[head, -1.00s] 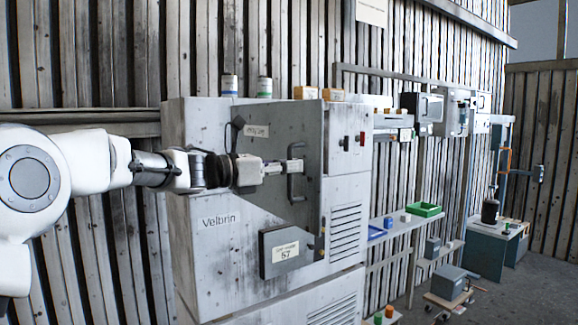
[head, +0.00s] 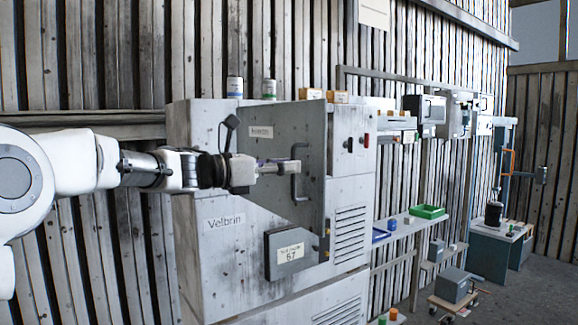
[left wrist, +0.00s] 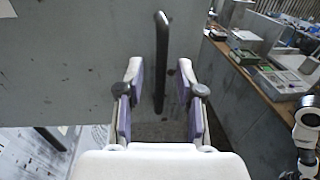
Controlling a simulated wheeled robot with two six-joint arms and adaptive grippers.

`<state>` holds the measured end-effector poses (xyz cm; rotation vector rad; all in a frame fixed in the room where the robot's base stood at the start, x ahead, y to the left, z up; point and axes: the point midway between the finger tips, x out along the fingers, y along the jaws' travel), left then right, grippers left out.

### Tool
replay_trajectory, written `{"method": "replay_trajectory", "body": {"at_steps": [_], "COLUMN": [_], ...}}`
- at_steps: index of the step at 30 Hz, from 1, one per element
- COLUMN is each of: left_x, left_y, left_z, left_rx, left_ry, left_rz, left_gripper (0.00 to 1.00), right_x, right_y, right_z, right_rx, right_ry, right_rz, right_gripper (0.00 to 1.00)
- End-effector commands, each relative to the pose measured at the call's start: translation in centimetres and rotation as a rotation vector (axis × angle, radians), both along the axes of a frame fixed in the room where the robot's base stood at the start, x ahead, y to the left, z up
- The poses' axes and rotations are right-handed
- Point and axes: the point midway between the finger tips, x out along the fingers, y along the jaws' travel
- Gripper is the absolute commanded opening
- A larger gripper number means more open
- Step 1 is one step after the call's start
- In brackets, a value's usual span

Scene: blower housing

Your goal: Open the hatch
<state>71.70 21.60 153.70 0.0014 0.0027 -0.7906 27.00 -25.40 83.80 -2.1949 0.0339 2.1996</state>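The hatch (head: 270,150) is a dark grey panel on the front of the pale Velbrin cabinet (head: 205,260). It stands out at an angle, its right edge away from the cabinet front. Its dark upright bar handle (head: 299,188) is near that right edge and also shows in the left wrist view (left wrist: 160,60). My left gripper (head: 295,166) is at the handle. In the left wrist view its two fingers (left wrist: 160,90) are apart, with the handle's bar between them and gaps showing on both sides.
A grey box (head: 290,253) numbered 67 sits low on the cabinet front, below the hatch. Jars (head: 235,88) and yellow boxes (head: 311,93) stand on top. Shelves with a green tray (head: 427,211) are to the right. A low trolley (head: 452,300) stands on the floor.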

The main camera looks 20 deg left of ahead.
Motion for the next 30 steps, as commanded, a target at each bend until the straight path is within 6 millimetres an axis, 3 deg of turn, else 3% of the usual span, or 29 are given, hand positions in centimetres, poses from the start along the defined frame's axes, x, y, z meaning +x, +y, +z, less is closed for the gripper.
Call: {"method": "replay_trajectory", "body": {"at_steps": [12, 17, 30], "left_x": [-6.9, -7.7, -7.7], "left_y": [7.1, 7.9, 7.9], "left_z": [0.3, 0.2, 0.1], "left_rx": [-0.006, -0.004, -0.004], "left_ry": [-0.006, -0.004, -0.003], "left_rz": [0.001, 0.0, 0.001], "left_gripper": [0.36, 0.36, 0.36], "right_x": [0.0, 0.0, 0.0], "right_y": [0.0, 0.0, 0.0], "right_z": [0.0, 0.0, 0.0], "right_rx": [0.0, 0.0, 0.0], "right_ry": [0.0, 0.0, 0.0], "right_rz": [0.0, 0.0, 0.0], "right_gripper": [0.4, 0.4, 0.4]}}
